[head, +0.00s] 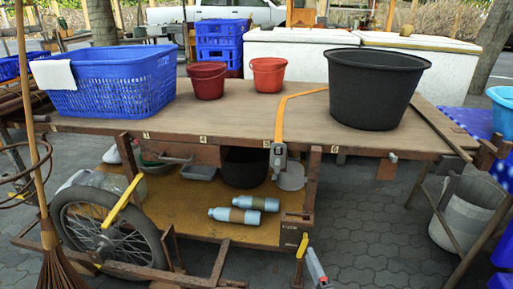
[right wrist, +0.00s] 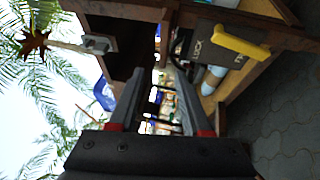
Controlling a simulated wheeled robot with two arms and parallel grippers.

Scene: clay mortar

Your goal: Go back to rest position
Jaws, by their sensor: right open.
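My right gripper (head: 316,268) shows at the bottom of the head view, right of centre, low in front of the wooden cart (head: 230,113). Only a small grey part of it with a bit of red is in the picture. In the right wrist view, the two long grey fingers of the right gripper (right wrist: 158,98) stand apart with nothing between them. They point toward the underside and frame of the cart, and the view is turned on its side. My left gripper is not in the head view.
The cart top holds a blue basket (head: 115,85), a red bucket (head: 207,82), another red bucket (head: 268,76) and a black tub (head: 372,90). Two bottles (head: 237,209) lie on the lower shelf (head: 175,205). A wheel (head: 107,232) and yellow-ended bars jut forward.

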